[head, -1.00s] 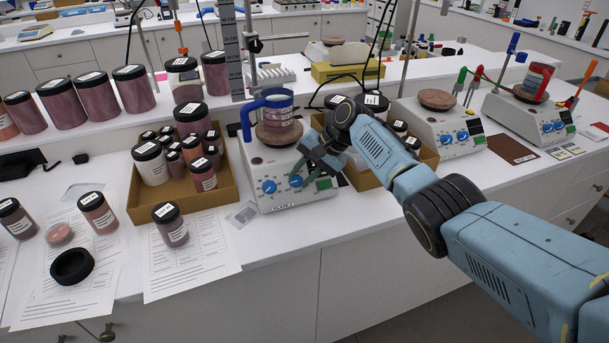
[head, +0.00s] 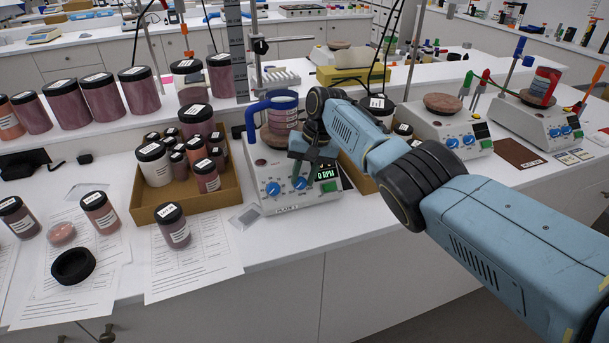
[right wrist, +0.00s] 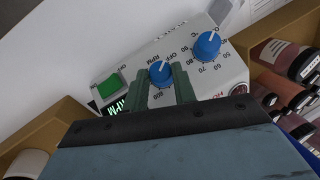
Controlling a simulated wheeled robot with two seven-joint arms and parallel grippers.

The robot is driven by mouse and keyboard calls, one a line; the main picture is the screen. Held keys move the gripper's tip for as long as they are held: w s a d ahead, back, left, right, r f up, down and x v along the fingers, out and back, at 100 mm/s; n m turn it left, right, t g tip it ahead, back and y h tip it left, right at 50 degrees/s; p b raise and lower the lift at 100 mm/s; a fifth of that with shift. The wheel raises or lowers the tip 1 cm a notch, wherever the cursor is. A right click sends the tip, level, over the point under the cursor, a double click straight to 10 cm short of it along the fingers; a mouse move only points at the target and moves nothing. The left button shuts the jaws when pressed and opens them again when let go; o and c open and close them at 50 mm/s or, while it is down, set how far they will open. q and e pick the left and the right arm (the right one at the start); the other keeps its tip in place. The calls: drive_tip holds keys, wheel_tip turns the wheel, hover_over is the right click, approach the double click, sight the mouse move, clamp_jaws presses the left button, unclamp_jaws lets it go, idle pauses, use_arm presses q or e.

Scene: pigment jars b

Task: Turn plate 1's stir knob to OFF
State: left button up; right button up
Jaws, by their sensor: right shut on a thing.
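Plate 1 (head: 268,196) is a white hotplate with two blue knobs, a green button and a lit display that appears to read 0 RPM. My right gripper (head: 301,181) reaches down at its front panel. In the right wrist view, the gripper (right wrist: 164,84) is shut on the blue stir knob (right wrist: 160,71), one green finger on each side. The knob's white pointer tilts up and right, toward the OFF mark. The other blue knob (right wrist: 207,45), by the °C scale, stands free beside it. The display is partly hidden by a finger in the right wrist view. My left gripper is not seen.
A jar with a blue clamp (head: 283,112) stands on plate 1. A cardboard tray of jars (head: 227,200) sits close on its left, another box is behind my right arm. Two more hotplates stand to the right.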

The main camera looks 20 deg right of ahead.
drive_tip(key=shift+s+f, duration=0.1)
drive_tip(key=shift+f, duration=0.05)
drive_tip(key=o, duration=1)
drive_tip(key=p+v, duration=0.1)
drive_tip(key=v, duration=1.2)
drive_tip(key=shift+r, duration=0.3)
drive_tip(key=shift+a, duration=0.1)
